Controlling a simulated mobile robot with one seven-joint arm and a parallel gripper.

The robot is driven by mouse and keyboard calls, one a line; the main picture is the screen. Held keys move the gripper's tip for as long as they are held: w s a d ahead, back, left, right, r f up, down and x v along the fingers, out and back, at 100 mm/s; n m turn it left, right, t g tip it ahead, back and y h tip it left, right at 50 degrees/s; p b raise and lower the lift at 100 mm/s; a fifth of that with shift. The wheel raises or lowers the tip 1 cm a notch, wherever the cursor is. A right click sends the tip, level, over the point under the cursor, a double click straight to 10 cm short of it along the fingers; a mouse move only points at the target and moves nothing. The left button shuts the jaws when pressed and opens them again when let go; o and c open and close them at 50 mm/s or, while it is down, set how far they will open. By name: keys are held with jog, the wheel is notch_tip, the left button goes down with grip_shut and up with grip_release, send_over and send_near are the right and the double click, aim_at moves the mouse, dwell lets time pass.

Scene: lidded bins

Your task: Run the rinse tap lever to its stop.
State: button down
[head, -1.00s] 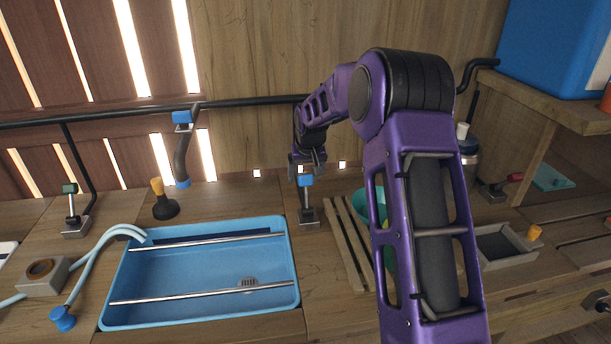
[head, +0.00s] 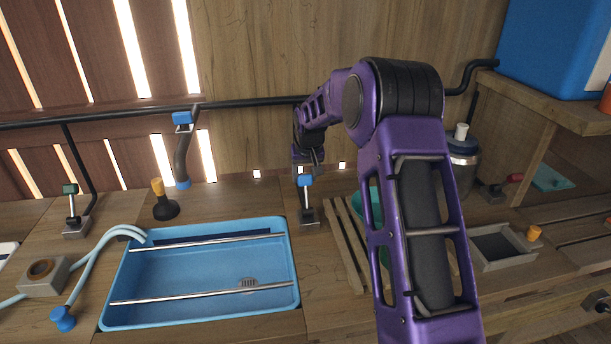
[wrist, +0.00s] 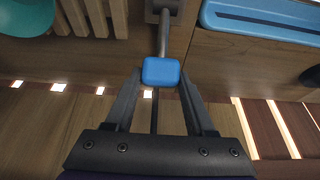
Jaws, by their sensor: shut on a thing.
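A lever with a blue knob (head: 304,181) stands on a small grey base (head: 309,217) on the counter, just right of the blue basin; its metal stem is close to upright. I take it to be the rinse tap lever, though no label is readable. My gripper (head: 307,168) reaches it from above and behind. In the wrist view, the blue knob (wrist: 161,72) sits between the two dark fingers of my gripper (wrist: 158,88), which are shut on it. The exact finger contact is hard to see.
The blue basin (head: 292,262) with two metal bars lies left of the lever. A slatted wooden rack (head: 348,245) and a teal bowl, partly behind my arm, are to the right. A green-knobbed lever (head: 71,190) stands far left, a red-knobbed one (head: 514,178) far right. A dark pipe (head: 250,104) runs behind.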

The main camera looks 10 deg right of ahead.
jog(key=shift+w+f, duration=0.2)
jog(key=shift+w, duration=0.4)
jog(key=shift+c, duration=1.2)
grip_release()
jog(key=shift+r, duration=0.1)
jog(key=v, duration=1.7)
jog(key=shift+s+p, duration=0.2)
jog(key=shift+p, duration=0.25)
